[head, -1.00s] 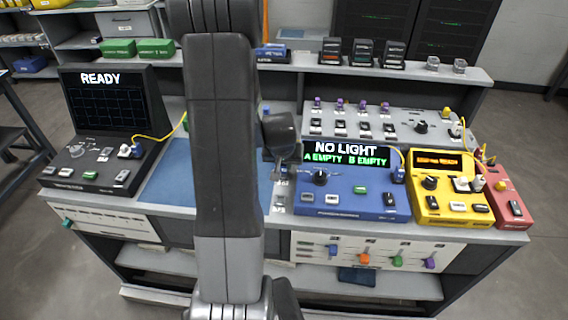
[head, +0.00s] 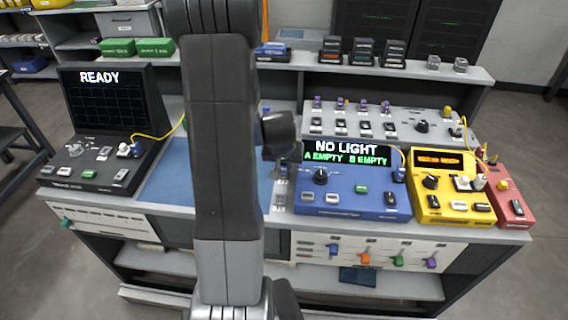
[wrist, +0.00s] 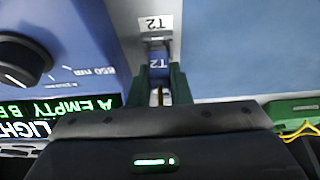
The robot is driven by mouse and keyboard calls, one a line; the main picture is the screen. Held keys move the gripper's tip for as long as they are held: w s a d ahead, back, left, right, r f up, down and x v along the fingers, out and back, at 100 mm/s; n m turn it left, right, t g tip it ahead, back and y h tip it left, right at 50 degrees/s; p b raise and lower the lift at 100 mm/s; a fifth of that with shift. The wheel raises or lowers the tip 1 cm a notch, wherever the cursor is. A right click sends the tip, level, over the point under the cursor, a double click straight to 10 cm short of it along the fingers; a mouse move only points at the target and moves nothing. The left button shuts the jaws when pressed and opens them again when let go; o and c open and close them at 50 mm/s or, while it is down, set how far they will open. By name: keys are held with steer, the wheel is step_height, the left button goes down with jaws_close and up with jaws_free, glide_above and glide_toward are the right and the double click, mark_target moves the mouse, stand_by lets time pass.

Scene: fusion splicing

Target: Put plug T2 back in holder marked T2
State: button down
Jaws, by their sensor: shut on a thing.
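In the wrist view, my gripper (wrist: 161,88) is shut on the blue plug T2 (wrist: 158,68), whose white T2 marking reads upside down. The plug lies between the two dark green fingers. It is in line with the small grey holder (wrist: 157,44), just below the white label T2 (wrist: 153,23). The plug's far end meets or overlaps the holder; I cannot tell how deep it sits. In the head view my arm hides the fingers and the plug. Part of the grey holder strip (head: 280,196) shows beside the blue meter.
The blue meter (head: 350,200) reads "NO LIGHT, A EMPTY, B EMPTY" and stands close beside the holder strip. A blue mat (head: 168,180) lies on the other side. A black unit (head: 100,130) reads "READY". Yellow (head: 452,205) and red (head: 513,208) units stand at the right.

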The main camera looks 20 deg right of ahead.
steer(key=shift+f+b, duration=0.55)
steer(key=shift+b, duration=0.05)
stand_by(0.3)
steer(key=c, duration=1.3)
jaws_free()
steer(key=shift+o, duration=0.2)
steer(key=shift+r, duration=0.15)
steer(key=v, duration=1.3)
steer(key=shift+s+r+p, duration=0.2)
steer(key=shift+r+p, duration=0.1)
steer(key=shift+p, duration=0.05)
steer(key=x, duration=1.4)
steer(key=shift+a+b, duration=0.1)
steer(key=shift+b, duration=0.2)
steer(key=shift+r, duration=0.1)
steer(key=shift+r, duration=0.2)
